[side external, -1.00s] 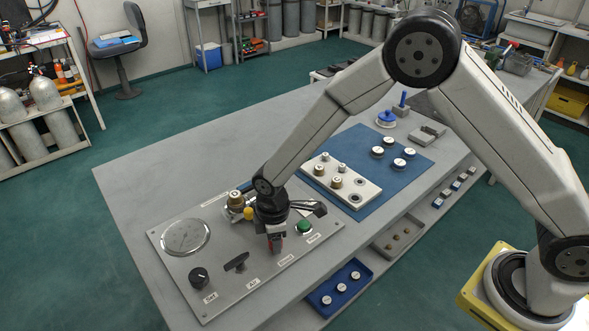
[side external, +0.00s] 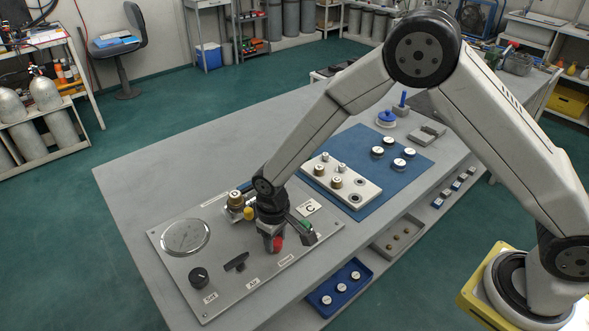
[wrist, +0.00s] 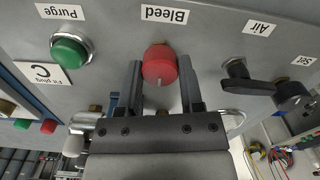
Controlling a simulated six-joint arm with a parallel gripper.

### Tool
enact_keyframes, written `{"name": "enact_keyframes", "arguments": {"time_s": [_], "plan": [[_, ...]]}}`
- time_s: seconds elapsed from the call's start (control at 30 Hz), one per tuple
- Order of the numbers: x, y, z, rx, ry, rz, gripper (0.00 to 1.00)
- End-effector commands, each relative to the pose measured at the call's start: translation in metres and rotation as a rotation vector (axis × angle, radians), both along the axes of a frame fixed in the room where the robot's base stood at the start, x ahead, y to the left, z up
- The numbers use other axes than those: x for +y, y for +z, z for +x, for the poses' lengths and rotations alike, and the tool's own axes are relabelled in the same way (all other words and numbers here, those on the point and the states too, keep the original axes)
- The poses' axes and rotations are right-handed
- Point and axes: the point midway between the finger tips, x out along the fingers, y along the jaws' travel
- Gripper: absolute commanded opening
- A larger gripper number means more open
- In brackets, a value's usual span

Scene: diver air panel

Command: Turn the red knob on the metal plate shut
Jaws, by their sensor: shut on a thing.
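The red knob (side external: 278,244) stands on the grey metal plate (side external: 209,300), by the label "Bleed". My gripper (side external: 272,238) points down at the plate and is shut on the knob. In the wrist view the knob (wrist: 159,64) sits between my two dark fingers, and a light mark shows on its near side. How far the knob is turned cannot be told.
On the plate are a round gauge (side external: 185,237), a black knob (side external: 199,277), a black lever (side external: 237,262) and a green button (wrist: 69,52). Brass fittings (side external: 236,200) stand behind my gripper. The blue mat (side external: 400,178) lies to the right.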

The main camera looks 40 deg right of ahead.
Motion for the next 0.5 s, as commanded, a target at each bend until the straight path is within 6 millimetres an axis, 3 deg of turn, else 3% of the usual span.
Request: {"name": "enact_keyframes", "arguments": {"time_s": [0.5], "plan": [[0.0005,0.0005,0.001,-0.004,-0.067,0.002,0.0]]}}
